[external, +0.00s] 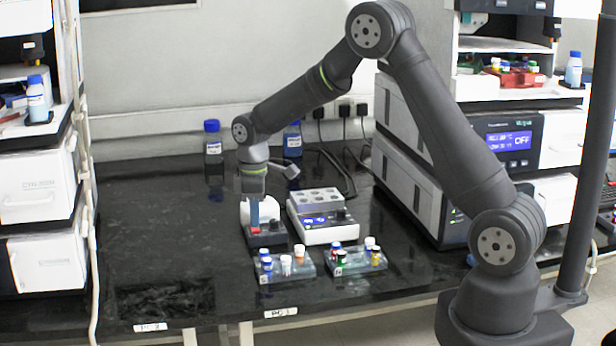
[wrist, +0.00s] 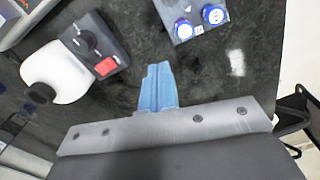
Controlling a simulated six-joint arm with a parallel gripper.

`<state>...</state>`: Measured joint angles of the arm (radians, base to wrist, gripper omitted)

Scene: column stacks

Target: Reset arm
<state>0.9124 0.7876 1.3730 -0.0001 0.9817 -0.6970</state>
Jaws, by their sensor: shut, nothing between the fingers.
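My gripper (external: 255,222) points down over the bench, at the end of my arm reaching in from the right. Its blue fingers are pressed together with nothing between them, as the wrist view (wrist: 158,68) also shows. In the external view the fingers overlap a small white device with a dark front (external: 266,239) and a red switch. In the wrist view this device (wrist: 66,72) lies to the left of the fingers, apart from them.
A white heater-like unit (external: 316,234) stands right of the small device. Two vial racks (external: 287,278) (external: 358,268) with coloured caps sit in front. Blue-capped bottles (external: 213,143) (external: 292,140) stand behind. Stacked instruments are at right; the bench's left part is clear.

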